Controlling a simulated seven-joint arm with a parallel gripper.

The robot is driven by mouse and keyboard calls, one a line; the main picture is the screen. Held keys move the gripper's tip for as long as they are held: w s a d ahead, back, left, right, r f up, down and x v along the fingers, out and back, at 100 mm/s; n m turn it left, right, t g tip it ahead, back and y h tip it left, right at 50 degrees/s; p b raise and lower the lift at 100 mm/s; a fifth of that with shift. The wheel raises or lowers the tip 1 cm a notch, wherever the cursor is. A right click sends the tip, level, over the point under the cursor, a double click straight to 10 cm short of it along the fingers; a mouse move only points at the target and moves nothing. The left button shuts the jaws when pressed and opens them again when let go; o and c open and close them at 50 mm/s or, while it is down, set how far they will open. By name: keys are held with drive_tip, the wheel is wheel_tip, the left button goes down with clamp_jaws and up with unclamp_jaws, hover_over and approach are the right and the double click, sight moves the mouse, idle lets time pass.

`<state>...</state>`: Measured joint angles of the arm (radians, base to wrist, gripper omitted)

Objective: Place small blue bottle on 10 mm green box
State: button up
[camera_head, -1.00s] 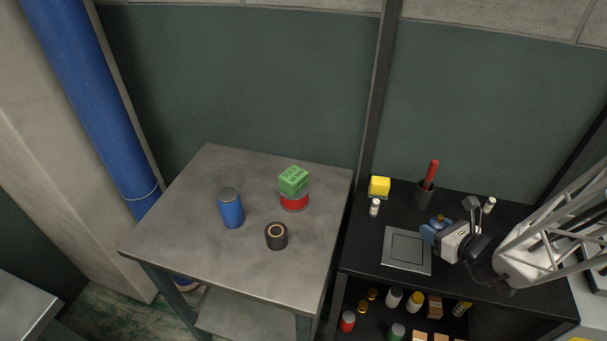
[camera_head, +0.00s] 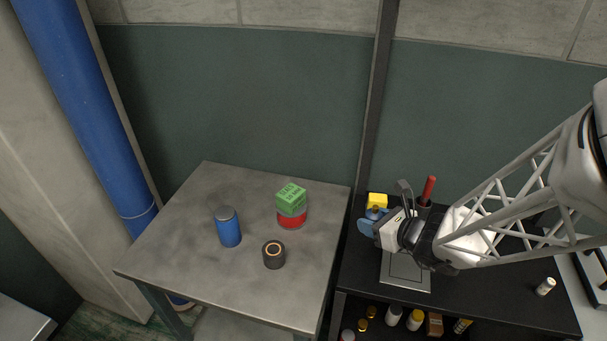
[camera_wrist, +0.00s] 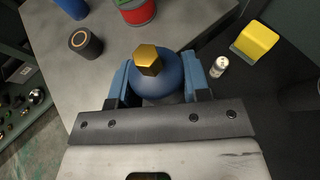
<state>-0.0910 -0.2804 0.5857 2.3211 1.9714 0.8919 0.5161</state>
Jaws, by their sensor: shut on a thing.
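My gripper (camera_wrist: 160,82) is shut on the small blue bottle (camera_wrist: 158,84), which has a gold hexagonal cap, in the wrist view. In the head view my gripper (camera_head: 368,222) is over the left part of the black bench, and the bottle there is largely hidden by it. The green box (camera_head: 291,194) sits on top of a red tin (camera_head: 292,217) on the grey table, to the left of my gripper and apart from it.
On the black bench (camera_head: 500,290) stand a yellow block (camera_head: 377,200), a cup with a red handle (camera_head: 428,190) and a white vial (camera_head: 545,286). A narrow gap separates table and bench.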

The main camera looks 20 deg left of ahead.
drive_tip(key=s+a+r+n+g, duration=0.1)
drive_tip(key=s+a+r, duration=0.1)
drive_tip(key=a, duration=0.5)
drive_tip(key=s+a+r+n+g+y, duration=0.1)
drive_tip(key=s+a+r, duration=0.2)
drive_tip(key=a, duration=0.3)
drive_tip(key=shift+s+a+r, duration=0.25)
drive_tip(key=shift+a, duration=0.15)
drive_tip(key=shift+w, duration=0.1)
hover_over(291, 192)
drive_tip(key=shift+s+d+f, duration=0.2)
drive_tip(key=shift+s+f, duration=0.25)
drive_tip(key=shift+f, duration=0.25)
drive_tip(key=shift+w, duration=0.1)
drive_tip(key=shift+w+a, duration=0.15)
drive_tip(key=shift+w, duration=0.05)
drive_tip(key=shift+w+a+f, duration=0.1)
drive_tip(key=shift+f, duration=1.7)
drive_tip(key=shift+f, duration=0.15)
